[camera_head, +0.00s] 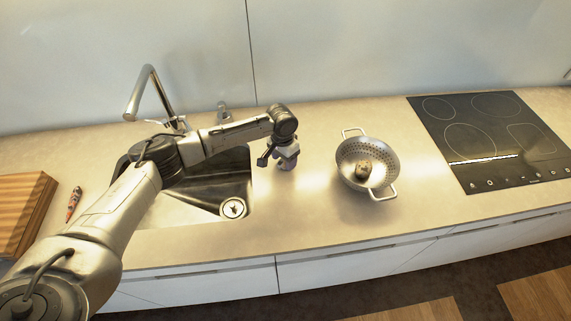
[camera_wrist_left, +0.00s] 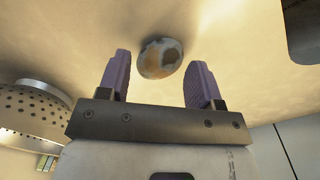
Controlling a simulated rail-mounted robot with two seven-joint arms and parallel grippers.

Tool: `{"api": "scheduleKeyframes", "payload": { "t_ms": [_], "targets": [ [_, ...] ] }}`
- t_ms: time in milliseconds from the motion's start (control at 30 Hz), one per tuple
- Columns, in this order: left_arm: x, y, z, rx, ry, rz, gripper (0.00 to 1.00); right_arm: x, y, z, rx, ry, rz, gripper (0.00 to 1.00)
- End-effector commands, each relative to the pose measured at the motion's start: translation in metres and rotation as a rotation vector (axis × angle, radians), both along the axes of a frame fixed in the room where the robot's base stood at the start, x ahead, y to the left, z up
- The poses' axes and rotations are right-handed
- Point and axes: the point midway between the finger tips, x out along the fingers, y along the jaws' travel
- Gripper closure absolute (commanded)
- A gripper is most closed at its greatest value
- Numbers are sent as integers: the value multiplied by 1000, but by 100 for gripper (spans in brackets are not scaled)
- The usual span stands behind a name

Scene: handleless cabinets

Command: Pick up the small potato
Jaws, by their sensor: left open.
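My left gripper (camera_head: 288,163) points down at the counter between the sink and the colander. In the left wrist view its two purple fingers (camera_wrist_left: 158,76) are open with nothing clamped between them. A small roundish potato (camera_wrist_left: 160,57), brown with pale grey patches, lies on the counter just ahead of the gap, its near edge about level with the fingertips. I cannot make this potato out in the head view, where the gripper seems to cover it. Another potato (camera_head: 363,169) lies inside the metal colander (camera_head: 384,160). My right gripper is not in view.
The colander stands right of the gripper; its perforated wall shows at left in the wrist view (camera_wrist_left: 30,112). A black cooktop (camera_head: 480,135) is farther right. The sink (camera_head: 195,197) with a faucet (camera_head: 147,90) lies left, beyond it a carrot (camera_head: 73,203) and wooden board (camera_head: 22,212).

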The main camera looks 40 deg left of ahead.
Motion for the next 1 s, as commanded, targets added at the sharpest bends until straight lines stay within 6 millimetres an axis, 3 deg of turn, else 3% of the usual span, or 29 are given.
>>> {"api": "scheduleKeyframes", "payload": {
  "t_ms": [200, 467, 867, 1000],
  "targets": [
    [0, -1, -19, 0, 1, 0, 41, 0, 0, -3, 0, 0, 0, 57],
    [0, -1, -21, 0, 1, 0, 41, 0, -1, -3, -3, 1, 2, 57],
    [0, -1, -20, 0, 0, 0, 77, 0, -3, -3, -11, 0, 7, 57],
    [0, -1, -20, 0, 0, 0, 78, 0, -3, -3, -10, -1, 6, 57]
  ]
}}
